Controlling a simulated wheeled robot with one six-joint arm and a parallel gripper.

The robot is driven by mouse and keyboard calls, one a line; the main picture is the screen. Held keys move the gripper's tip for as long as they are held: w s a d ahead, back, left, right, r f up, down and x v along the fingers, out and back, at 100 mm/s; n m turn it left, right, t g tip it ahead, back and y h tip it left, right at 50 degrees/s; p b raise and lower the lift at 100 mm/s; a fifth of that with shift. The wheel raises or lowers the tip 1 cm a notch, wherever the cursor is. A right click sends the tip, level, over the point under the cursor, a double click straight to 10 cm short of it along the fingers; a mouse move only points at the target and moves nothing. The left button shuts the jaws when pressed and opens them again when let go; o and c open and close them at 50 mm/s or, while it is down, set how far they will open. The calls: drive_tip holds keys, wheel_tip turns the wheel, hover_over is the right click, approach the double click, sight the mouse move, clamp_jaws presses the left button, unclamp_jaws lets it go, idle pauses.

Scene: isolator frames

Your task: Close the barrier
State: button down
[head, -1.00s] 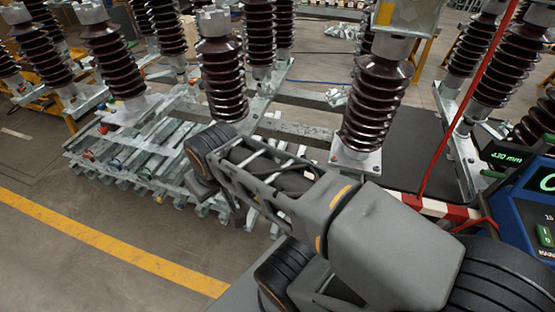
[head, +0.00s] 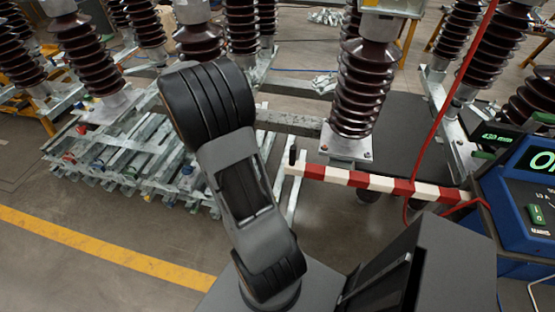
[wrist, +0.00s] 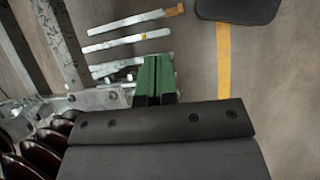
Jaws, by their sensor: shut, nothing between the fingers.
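The barrier (head: 382,182) is a red and white striped bar in the head view. It lies nearly level across the right half, dipping slightly to the right. A small dark upright piece (head: 293,155) stands at its left end. My arm rises left of the barrier and apart from it in the picture. My gripper (wrist: 156,78) shows in the wrist view as two green fingers pressed together, with nothing between them. The gripper cannot be made out in the head view. No part of the barrier shows in the wrist view.
Brown ribbed insulators (head: 358,90) on metal bases stand behind the barrier. A red cable (head: 440,118) hangs near its right part. A blue instrument (head: 520,205) with a green display is at the right. Metal bars (head: 130,150) lie stacked at the left. Floor by the yellow line (head: 100,245) is clear.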

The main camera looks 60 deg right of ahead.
drive_tip(key=s+d+f+g, duration=0.2)
drive_tip(key=d+f+g, duration=0.1)
drive_tip(key=d+f, duration=0.4)
drive_tip(key=s+d+f+p, duration=0.1)
drive_tip(key=s+d+f, duration=0.1)
drive_tip(key=s, duration=0.3)
drive_tip(key=s+d+f+n+p, duration=0.1)
drive_tip(key=s+d+f, duration=0.1)
drive_tip(key=s, duration=0.3)
drive_tip(key=shift+s+f+p, duration=0.3)
drive_tip(key=shift+f+p, duration=0.05)
drive_tip(key=shift+f, duration=0.5)
drive_tip(key=shift+d, duration=0.1)
